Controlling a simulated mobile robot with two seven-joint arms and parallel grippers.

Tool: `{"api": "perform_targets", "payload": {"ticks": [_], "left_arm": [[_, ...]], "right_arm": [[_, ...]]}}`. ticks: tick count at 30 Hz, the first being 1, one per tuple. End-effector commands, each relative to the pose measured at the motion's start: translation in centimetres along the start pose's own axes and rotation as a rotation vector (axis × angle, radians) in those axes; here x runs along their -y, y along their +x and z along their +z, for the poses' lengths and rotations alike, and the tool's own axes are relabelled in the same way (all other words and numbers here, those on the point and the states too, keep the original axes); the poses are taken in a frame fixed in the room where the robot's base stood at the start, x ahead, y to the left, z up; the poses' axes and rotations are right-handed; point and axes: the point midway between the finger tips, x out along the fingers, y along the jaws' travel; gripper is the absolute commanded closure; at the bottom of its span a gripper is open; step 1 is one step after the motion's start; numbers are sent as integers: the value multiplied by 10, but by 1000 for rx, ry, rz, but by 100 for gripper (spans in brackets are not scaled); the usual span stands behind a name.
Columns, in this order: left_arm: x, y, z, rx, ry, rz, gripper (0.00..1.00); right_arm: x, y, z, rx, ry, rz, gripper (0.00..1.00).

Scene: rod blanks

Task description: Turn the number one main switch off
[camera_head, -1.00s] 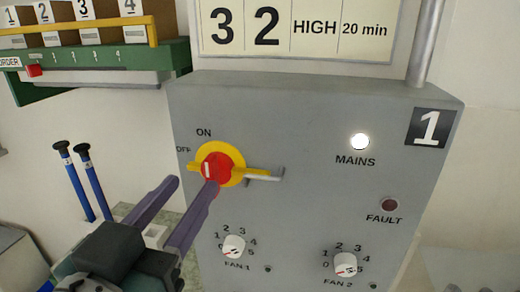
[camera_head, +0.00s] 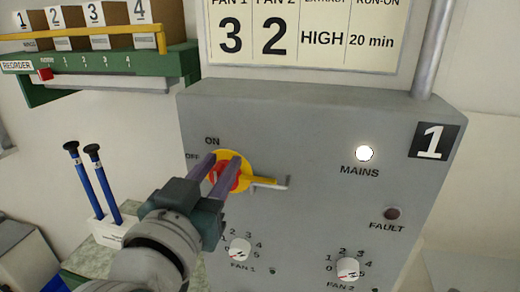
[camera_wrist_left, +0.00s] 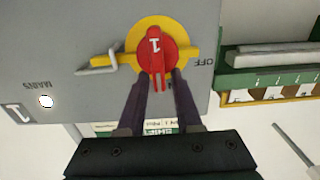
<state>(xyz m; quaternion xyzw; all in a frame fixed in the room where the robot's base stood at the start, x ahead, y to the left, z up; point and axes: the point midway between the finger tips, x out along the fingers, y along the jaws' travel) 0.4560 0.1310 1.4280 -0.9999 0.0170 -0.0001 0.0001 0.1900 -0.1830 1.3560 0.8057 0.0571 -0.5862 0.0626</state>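The main switch is a red rotary knob (camera_head: 222,181) on a yellow round plate on the grey panel (camera_head: 320,130) marked 1. ON stands above it and OFF at its left. My left gripper (camera_head: 225,160) is at the knob, partly covering it. In the left wrist view, the red knob (camera_wrist_left: 157,50) shows its grip part between the two purple fingertips (camera_wrist_left: 161,76). The fingers are apart, one on each side, with small gaps visible. A metal hasp sticks out beside the plate. The MAINS lamp (camera_head: 364,153) glows white. My right gripper is not in view.
Below are the FAN 1 knob (camera_head: 240,249) and FAN 2 knob (camera_head: 347,268). The FAULT lamp (camera_head: 393,214) is dark. Two blue rods (camera_head: 105,190) stand in a white holder at the left. A green rack (camera_head: 110,75) hangs at upper left.

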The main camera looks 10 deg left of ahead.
Motion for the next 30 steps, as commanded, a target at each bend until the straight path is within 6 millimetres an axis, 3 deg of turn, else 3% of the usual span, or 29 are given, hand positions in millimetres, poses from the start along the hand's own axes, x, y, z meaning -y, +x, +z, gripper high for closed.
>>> {"api": "perform_targets", "payload": {"ticks": [1,9,30], "left_arm": [[0,0,0,0,0,0,73],[0,0,1,2,0,0,100],[0,-1,4,12,1,1,100]], "right_arm": [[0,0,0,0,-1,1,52],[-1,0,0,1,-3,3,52],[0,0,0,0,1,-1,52]]}}
